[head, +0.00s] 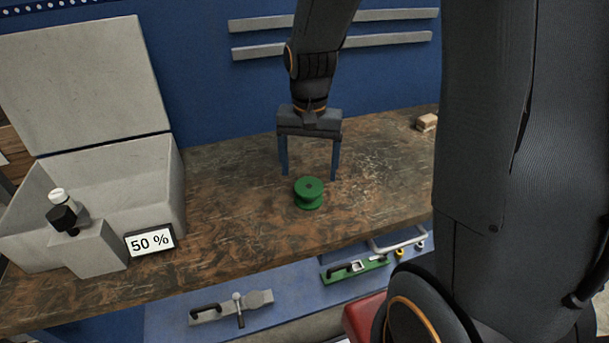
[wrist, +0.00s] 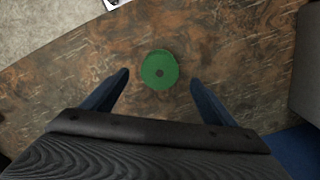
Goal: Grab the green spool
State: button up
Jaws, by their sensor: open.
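The green spool (head: 309,192) stands upright on the brown mottled worktop, near its front edge. No contact is visible.
An open grey box (head: 150,185) with a raised lid stands at the left. A small wooden block (head: 427,122) lies at the back right. The worktop (head: 225,200) around the spool is clear.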

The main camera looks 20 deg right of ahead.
aim_at(309, 186)
jog(key=shift+w+f, duration=0.1)
jog(key=shift+f, duration=0.25)
jog(key=shift+f+p, duration=1)
jog(key=shift+f, duration=2.5)
jog(key=c, duration=1.1)
jog(key=shift+c, duration=0.2)
